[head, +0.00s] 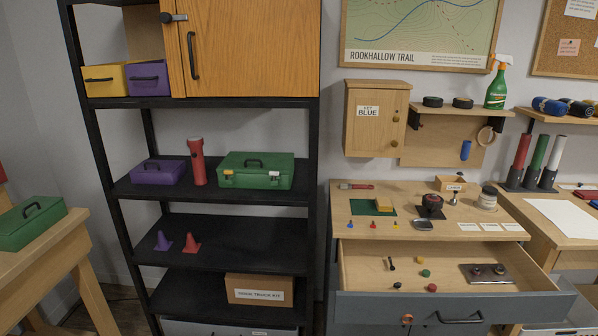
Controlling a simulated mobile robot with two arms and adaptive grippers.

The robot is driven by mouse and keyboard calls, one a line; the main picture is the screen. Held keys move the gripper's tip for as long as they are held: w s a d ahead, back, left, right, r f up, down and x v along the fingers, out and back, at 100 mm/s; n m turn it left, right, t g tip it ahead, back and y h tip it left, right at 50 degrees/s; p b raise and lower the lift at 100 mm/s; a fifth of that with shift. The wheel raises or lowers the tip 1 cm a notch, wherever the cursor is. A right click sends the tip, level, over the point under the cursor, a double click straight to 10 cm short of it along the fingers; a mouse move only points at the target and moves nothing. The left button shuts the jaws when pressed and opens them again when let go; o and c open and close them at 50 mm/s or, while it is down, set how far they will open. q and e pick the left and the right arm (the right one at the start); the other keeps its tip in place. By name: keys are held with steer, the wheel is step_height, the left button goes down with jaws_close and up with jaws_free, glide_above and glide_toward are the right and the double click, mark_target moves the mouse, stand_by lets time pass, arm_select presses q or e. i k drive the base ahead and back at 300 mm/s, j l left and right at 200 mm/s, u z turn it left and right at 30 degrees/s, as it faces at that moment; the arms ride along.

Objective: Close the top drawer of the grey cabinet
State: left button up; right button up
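The grey cabinet (350,306) stands at the lower right with a light wooden top. Its top drawer (365,272) is pulled well out, showing a pale wooden inside. The drawer's grey front has a dark bar handle (460,318) and a small orange-brown round piece (407,319) left of it. In the drawer lie several small knobs, a red one (432,288) and a green one (426,273) among them, and a dark metal plate (487,273) with two knobs. Neither of my grippers shows in the head view.
The cabinet top (470,225) holds a green mat, small pegs and a jar (488,198). A black shelf rack (230,225) stands to the left with toolboxes and a torch. A wooden bench (45,245) is at far left.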

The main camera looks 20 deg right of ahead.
mark_target(524, 294)
steer(key=z, duration=1.8)
